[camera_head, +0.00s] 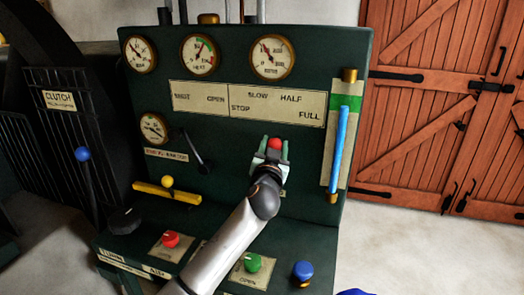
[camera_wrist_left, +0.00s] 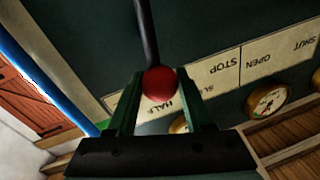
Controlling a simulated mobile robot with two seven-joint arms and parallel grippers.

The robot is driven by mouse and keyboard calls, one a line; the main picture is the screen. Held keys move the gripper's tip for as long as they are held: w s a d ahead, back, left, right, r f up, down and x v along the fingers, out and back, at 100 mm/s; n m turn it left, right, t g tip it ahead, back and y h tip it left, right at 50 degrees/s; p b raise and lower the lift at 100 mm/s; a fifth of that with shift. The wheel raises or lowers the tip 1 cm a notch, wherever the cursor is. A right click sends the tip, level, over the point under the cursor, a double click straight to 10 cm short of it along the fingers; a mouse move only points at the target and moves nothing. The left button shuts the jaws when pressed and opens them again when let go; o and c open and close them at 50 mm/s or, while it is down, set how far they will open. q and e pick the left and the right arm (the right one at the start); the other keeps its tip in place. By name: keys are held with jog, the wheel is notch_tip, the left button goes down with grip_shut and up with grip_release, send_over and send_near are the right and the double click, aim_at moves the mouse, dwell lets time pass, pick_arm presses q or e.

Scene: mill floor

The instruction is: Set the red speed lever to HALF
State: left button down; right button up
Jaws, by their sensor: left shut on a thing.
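The red speed lever has a round red knob (camera_head: 275,144), below the label plate (camera_head: 249,103) that reads STOP, SLOW, HALF and FULL. My left gripper (camera_head: 273,147) is shut on the knob, one green finger on each side. In the left wrist view the red knob (camera_wrist_left: 160,85) sits between the fingertips and the lever's dark shaft runs to the top edge. The word HALF shows upside down right beside the knob there. The lever's shaft is hidden behind my gripper in the head view. My right gripper is not in view.
A blue-filled vertical gauge (camera_head: 340,140) stands close to the right of my left gripper. Red (camera_head: 170,239), green (camera_head: 252,262) and blue (camera_head: 302,270) knobs sit on the ledge below my arm.

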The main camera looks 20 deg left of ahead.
pick_arm(q)
jog(key=shift+d+f+m, duration=0.15)
jog(key=shift+d+m, duration=0.25)
jog(key=shift+c, duration=1.5)
grip_release()
jog(key=shift+s, duration=0.15)
jog(key=s+d+b, duration=0.1)
jog(key=s, duration=1.1)
jog(key=shift+d+f, duration=0.2)
jog(key=shift+f, duration=0.2)
jog(key=shift+s, duration=0.15)
